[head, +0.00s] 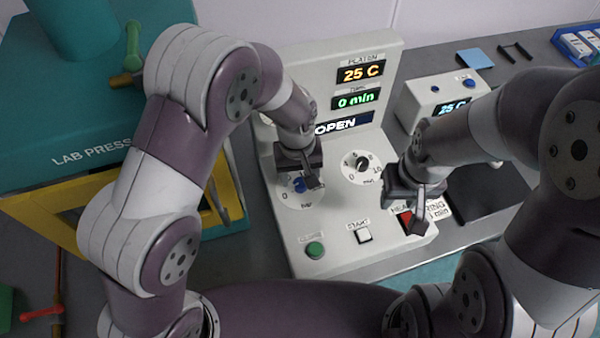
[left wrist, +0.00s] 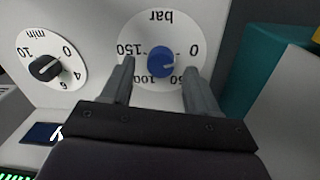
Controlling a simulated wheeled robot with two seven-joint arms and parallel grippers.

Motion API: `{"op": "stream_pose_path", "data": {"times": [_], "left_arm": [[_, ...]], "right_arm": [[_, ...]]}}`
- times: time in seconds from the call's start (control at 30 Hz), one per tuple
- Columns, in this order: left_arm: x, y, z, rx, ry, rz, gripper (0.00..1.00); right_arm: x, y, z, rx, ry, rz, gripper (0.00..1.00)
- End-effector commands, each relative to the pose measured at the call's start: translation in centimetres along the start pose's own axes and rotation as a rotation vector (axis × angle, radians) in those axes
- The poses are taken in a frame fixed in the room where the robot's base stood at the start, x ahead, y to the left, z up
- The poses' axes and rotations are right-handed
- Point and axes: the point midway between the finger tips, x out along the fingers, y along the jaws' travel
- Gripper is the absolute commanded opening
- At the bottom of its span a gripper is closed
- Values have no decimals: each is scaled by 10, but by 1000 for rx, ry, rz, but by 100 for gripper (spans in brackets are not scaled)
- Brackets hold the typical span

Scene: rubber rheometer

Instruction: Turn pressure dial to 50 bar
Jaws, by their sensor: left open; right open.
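The pressure dial is a blue knob (left wrist: 161,61) on a round white scale (left wrist: 143,22) marked bar, with 0, 50, 100 and 150. The scale appears upside down in the left wrist view. A small light mark on the knob faces roughly between 0 and 50; its exact reading is too small to tell. My left gripper (left wrist: 158,68) is open, with one finger on each side of the knob. In the head view, my left gripper (head: 303,178) partly covers the blue knob (head: 298,186). My right gripper (head: 416,207) is open and empty, above the panel's right edge.
A minute dial (head: 361,164) sits beside the pressure dial. Below are a green button (head: 315,250), a white start button (head: 364,236) and a red switch (head: 404,217) close to my right gripper. The teal lab press (head: 95,140) stands at the left.

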Motion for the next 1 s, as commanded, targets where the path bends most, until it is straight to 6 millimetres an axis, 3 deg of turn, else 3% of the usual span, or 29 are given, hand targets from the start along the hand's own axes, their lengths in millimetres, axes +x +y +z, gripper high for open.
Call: {"op": "stream_pose_path", "data": {"times": [0.13,0.37,0.57,1.0], "left_arm": [[12,0,0,0,0,0,60],[13,0,0,0,0,0,60],[13,0,0,0,0,0,4],[12,1,-1,85,-1,2,4]], "right_arm": [[-2,0,0,0,0,0,43],[-2,0,0,0,0,0,43],[-2,0,0,0,0,0,43],[-3,0,0,0,0,0,43]]}}
